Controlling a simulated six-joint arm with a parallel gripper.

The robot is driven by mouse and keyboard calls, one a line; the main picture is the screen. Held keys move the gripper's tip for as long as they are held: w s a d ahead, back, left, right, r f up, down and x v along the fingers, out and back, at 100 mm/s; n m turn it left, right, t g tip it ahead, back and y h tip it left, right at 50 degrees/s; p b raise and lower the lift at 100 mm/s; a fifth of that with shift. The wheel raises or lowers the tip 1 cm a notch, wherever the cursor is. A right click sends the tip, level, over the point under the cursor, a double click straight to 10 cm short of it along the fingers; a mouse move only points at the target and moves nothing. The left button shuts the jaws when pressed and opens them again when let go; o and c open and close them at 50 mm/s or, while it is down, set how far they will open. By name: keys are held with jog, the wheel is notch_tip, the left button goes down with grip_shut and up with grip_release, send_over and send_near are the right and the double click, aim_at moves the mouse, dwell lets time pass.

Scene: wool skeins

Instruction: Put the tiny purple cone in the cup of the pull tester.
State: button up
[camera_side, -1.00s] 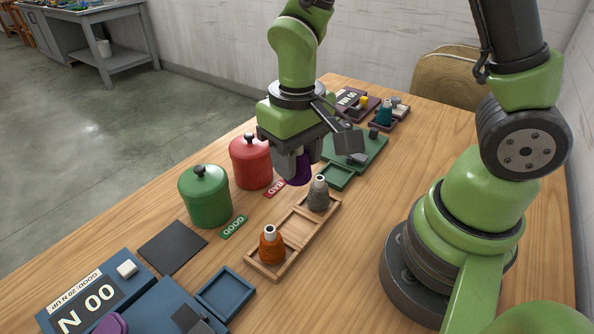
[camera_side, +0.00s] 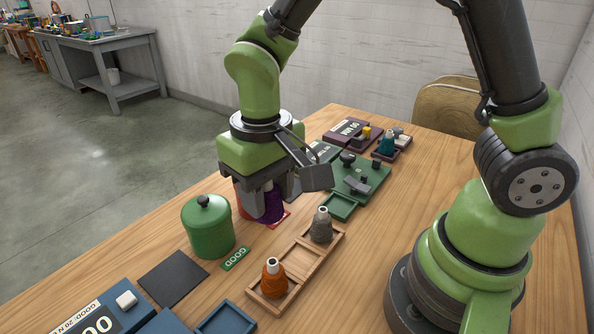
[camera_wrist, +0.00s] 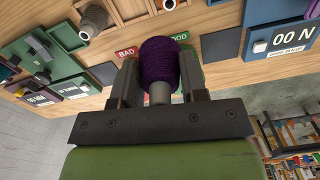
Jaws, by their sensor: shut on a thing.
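My gripper (camera_side: 262,206) is shut on the tiny purple cone (camera_side: 272,206), which it holds in front of the red lidded pot. In the wrist view, the purple wool (camera_wrist: 160,60) sits between the two fingers, its pale tube end toward the palm. A blue tester (camera_side: 93,318) with a "00" readout stands at the front left, partly cut off. A green device (camera_side: 362,186) and a maroon one (camera_side: 345,130) stand further back. I cannot tell which part of any of them is the cup.
A green lidded pot (camera_side: 208,230) stands left of a wooden tray (camera_side: 300,265) holding an orange cone (camera_side: 274,280) and a grey cone (camera_side: 322,226). The red pot (camera_side: 241,203) is mostly hidden by my gripper. A dark mat (camera_side: 175,278) lies bare.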

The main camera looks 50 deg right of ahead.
jog(key=a+f+n, duration=0.1)
jog(key=a+f, duration=0.3)
jog(key=a, duration=0.7)
jog(key=shift+s+a+f, duration=0.1)
jog(key=shift+f, duration=1.55)
jog(key=shift+s+a+f, duration=0.1)
jog(key=shift+f, duration=1.55)
jog(key=shift+f, duration=0.55)
jog(key=shift+f, duration=0.5)
jog(key=shift+f, duration=0.55)
jog(key=o, duration=1.4)
jog(key=shift+r, duration=0.1)
notch_tip(320, 180, up, 7)
jog(key=shift+r, duration=0.15)
